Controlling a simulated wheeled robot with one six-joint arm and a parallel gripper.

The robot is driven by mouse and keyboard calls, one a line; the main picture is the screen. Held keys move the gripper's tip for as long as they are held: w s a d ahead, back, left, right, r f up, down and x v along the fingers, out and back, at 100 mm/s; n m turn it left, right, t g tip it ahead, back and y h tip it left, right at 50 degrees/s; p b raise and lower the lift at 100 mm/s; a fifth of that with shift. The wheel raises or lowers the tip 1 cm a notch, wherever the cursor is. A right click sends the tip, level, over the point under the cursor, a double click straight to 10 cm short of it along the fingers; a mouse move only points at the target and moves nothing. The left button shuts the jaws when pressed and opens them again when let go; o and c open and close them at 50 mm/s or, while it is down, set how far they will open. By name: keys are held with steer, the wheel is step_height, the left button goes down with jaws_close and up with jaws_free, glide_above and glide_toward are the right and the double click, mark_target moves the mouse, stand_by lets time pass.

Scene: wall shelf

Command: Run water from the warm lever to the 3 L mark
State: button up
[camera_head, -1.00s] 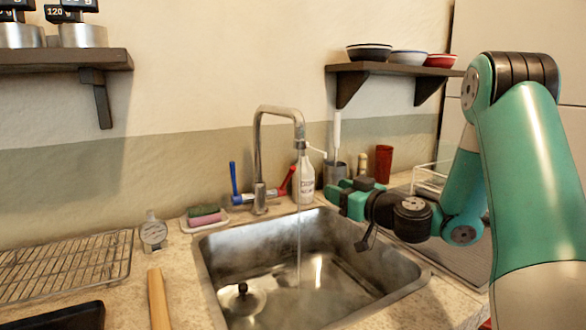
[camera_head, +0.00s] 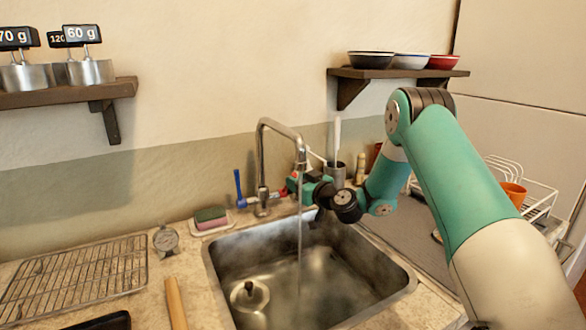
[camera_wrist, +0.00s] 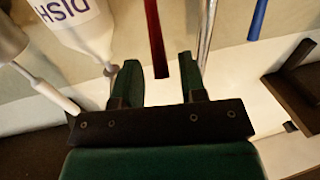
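The tap (camera_head: 262,165) stands behind the sink (camera_head: 385,297), with a blue lever (camera_head: 239,188) on its left. A thin stream of water (camera_head: 300,235) falls from the spout into the sink. The red lever is mostly hidden behind my gripper (camera_head: 307,187) in the head view. In the wrist view the red lever (camera_wrist: 154,35) reaches in between the two spread fingers of my gripper (camera_wrist: 160,72), with gaps on both sides. The blue lever (camera_wrist: 257,18) shows at upper right there. I cannot make out a 3 L mark.
A white DISH bottle (camera_wrist: 78,22) is close beside my fingers. A sponge on a dish (camera_head: 210,218), a dial gauge (camera_head: 166,241) and a wire rack (camera_head: 75,280) lie left of the sink. A round plug-like piece (camera_head: 249,295) sits in the sink. Shelves hang above.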

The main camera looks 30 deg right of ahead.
steer(key=shift+w+a+p, duration=0.2)
steer(key=shift+w+p, duration=0.1)
steer(key=shift+w, duration=0.95)
